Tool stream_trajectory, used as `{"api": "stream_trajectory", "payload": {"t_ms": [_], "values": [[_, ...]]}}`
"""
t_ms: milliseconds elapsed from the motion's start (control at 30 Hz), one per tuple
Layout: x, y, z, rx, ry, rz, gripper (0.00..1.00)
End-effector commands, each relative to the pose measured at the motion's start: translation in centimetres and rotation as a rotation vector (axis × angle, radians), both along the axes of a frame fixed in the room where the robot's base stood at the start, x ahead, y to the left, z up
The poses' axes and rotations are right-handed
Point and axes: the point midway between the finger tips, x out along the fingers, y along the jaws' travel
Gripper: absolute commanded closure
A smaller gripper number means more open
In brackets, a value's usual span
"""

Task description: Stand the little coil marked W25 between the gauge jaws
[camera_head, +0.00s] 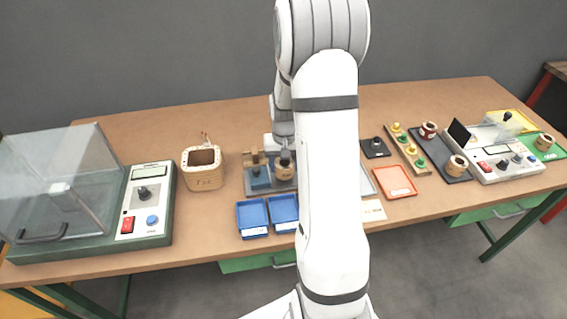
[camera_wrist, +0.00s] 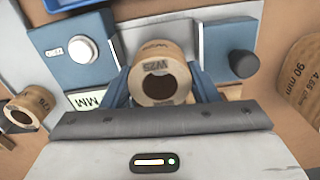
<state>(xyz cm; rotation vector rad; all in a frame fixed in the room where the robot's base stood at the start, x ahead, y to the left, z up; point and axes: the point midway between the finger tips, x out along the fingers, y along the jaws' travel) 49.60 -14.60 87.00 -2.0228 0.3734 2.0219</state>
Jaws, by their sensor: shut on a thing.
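The little coil marked W25 (camera_wrist: 158,80) is a tan ring with a dark hole, in the middle of the wrist view. In the head view the coil (camera_head: 285,172) shows at the gauge, just under my wrist. My gripper (camera_wrist: 160,92) is shut on it, with blue finger parts at both sides. The blue-grey gauge (camera_wrist: 75,68) lies behind the coil, with a white button, an MM label and a dark knob (camera_wrist: 241,63). It also shows in the head view (camera_head: 258,178). The pictures do not show clearly whether the coil touches the gauge or sits between its jaws.
Another small coil (camera_wrist: 25,110) stands close by at the left of the wrist view. A large wooden coil (camera_head: 203,170) stands left of the gauge. Blue trays (camera_head: 252,218) lie in front. My arm hides the table right of the gauge.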

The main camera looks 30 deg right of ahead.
Motion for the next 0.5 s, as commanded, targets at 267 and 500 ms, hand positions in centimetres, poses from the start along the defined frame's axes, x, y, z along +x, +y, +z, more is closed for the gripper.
{"api": "stream_trajectory", "payload": {"t_ms": [267,500], "values": [[0.0,0.0,-1.1,0.000,0.000,0.001,0.76],[0.0,0.0,-1.5,0.000,0.000,0.001,0.41]]}}
